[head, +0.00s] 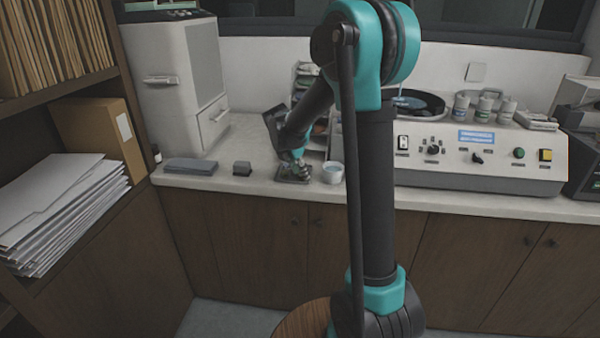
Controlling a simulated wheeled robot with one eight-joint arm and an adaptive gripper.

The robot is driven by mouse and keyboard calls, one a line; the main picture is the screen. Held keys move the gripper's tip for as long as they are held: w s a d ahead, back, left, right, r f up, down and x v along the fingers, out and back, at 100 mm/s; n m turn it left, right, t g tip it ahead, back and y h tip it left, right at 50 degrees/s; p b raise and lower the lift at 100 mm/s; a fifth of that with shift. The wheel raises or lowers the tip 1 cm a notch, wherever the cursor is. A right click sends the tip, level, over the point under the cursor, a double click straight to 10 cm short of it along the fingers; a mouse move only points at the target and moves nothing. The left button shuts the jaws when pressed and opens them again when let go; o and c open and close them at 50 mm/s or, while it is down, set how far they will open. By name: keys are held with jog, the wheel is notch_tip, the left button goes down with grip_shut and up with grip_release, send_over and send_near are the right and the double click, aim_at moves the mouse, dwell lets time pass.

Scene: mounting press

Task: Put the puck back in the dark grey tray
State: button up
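A small dark grey tray (291,180) lies on the counter near its front edge, left of my upright arm. My gripper (293,166) points down right over this tray, its fingertips low and close to the tray floor. Whether the fingers are open, shut or touching anything is too small to tell. I cannot make out the puck clearly; it may be hidden by my gripper.
A white cup (333,173) stands close to the tray's right. A control console (480,160) fills the right counter. My arm hides part of the middle.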

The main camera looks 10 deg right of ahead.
jog(key=shift+r, duration=0.1)
jog(key=v, duration=1.2)
jog(key=s+d+f+m+y, duration=0.1)
jog(key=s+d+f+m, duration=0.1)
jog(key=s+f+m, duration=0.3)
jog(key=s+d+f+m+t+y, duration=0.1)
jog(key=s+d+f+m, duration=0.2)
jog(key=s+m, duration=0.9)
jog(key=s+d+f+m+y, duration=0.1)
jog(key=s+d+f+m, duration=0.2)
jog(key=s+f+m, duration=0.5)
jog(key=shift+s+f+m+y, duration=0.3)
jog(key=shift+s+f, duration=0.35)
jog(key=shift+s, duration=0.45)
jog(key=shift+c, duration=0.3)
